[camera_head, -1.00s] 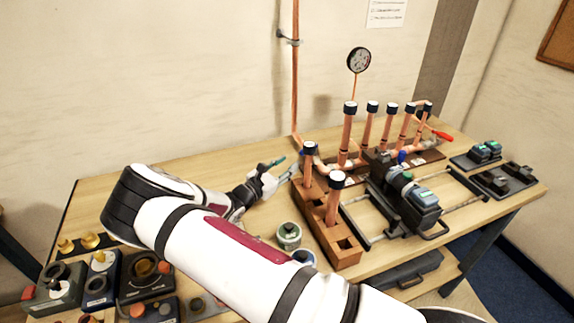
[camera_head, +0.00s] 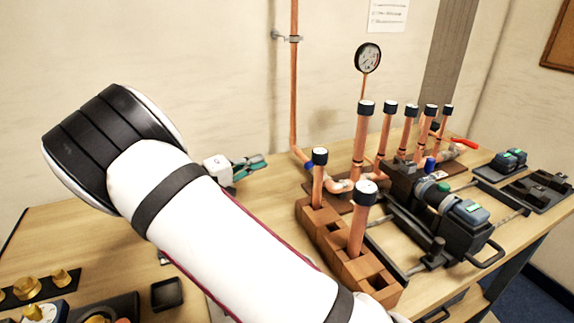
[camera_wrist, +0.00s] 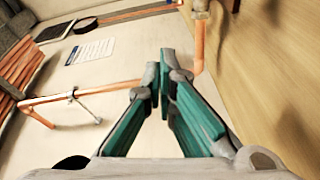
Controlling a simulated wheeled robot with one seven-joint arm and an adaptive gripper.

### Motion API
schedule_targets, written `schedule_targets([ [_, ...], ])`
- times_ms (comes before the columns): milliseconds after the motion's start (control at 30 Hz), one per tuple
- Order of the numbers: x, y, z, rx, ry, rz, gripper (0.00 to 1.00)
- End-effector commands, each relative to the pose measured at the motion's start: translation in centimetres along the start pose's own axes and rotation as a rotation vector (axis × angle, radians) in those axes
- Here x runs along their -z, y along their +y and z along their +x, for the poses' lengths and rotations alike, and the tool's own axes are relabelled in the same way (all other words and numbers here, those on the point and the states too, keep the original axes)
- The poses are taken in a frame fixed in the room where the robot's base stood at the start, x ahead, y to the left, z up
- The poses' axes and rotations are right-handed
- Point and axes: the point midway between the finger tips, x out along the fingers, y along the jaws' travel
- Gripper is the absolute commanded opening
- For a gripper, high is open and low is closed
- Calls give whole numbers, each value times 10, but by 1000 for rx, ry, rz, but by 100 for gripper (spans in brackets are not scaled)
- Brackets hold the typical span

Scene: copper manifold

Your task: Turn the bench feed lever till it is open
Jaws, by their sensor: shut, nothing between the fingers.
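My gripper (camera_head: 256,165) has teal-lined fingers, and they are shut with nothing between them. In the head view it is just left of the wall copper pipe's lower bend (camera_head: 298,152), with a visible gap. In the wrist view the closed fingertips (camera_wrist: 162,72) are left of a vertical copper pipe (camera_wrist: 198,48). A red lever (camera_head: 465,143) stands out at the manifold's far right end.
A wooden block (camera_head: 337,245) holding capped copper pipes stands right of my gripper. A black clamp rig (camera_head: 455,225) is farther right. A gauge (camera_head: 368,57) stands behind. Brass fittings (camera_head: 25,288) lie front left. The bench between my gripper and the wall is clear.

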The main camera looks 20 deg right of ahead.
Motion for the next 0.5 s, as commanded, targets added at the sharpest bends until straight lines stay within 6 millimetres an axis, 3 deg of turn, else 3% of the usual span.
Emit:
schedule_targets([
  [167,-1,2,15,-1,-3,9,0],
  [500,-1,2,80,-1,-4,7,0],
])
